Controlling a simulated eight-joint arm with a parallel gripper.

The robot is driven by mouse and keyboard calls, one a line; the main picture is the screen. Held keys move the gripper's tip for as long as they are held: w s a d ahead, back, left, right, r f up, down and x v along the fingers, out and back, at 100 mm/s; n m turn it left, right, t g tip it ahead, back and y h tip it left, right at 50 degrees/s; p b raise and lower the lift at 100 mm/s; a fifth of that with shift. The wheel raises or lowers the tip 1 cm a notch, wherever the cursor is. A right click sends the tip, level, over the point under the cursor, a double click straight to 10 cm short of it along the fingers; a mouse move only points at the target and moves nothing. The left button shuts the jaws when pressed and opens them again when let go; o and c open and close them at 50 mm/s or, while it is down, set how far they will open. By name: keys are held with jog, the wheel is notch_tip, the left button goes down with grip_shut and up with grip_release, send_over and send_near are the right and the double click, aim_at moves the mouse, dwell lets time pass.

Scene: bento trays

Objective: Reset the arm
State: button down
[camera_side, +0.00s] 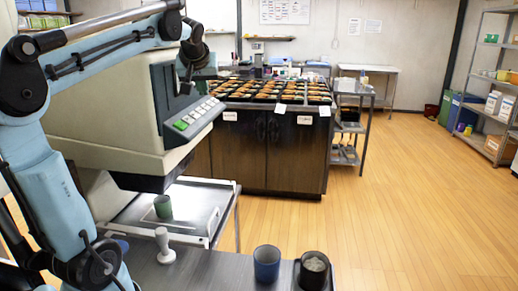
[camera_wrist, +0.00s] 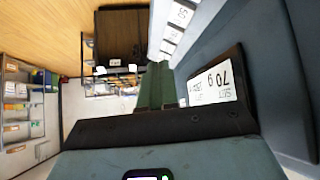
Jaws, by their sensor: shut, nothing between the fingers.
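My gripper (camera_side: 186,86) hangs at the end of my arm in the side view, in front of the upper face of a large beige machine (camera_side: 105,100). In the wrist view the two greenish fingers of my gripper (camera_wrist: 155,85) lie together, shut and with nothing held. In the side view the button row (camera_side: 195,113) has one green key and sits just below my gripper. I cannot tell whether the fingers touch the machine.
A green cup (camera_side: 163,207) stands beneath the machine. A white knobbed tool (camera_side: 165,246), a blue cup (camera_side: 266,262) and a dark cup with pale contents (camera_side: 313,268) stand on the front table. Filled bento trays (camera_side: 270,92) cover a dark cabinet (camera_side: 265,150).

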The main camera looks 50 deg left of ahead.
jog(key=s+d+f+m+h, duration=0.1)
jog(key=d+f+m+h, duration=0.1)
jog(key=d+f+m, duration=0.2)
jog(key=s+d+f+m+t+h, duration=0.1)
jog(key=s+d+f+m+h, duration=0.1)
jog(key=d+f, duration=0.7)
jog(key=s+d+f+m+t+h, duration=0.1)
jog(key=d+f+m, duration=0.5)
jog(key=d, duration=1)
jog(key=shift+s+d+f+h, duration=0.25)
jog(key=shift+s+f+h, duration=0.45)
jog(key=shift+h, duration=0.5)
jog(key=shift+w, duration=0.15)
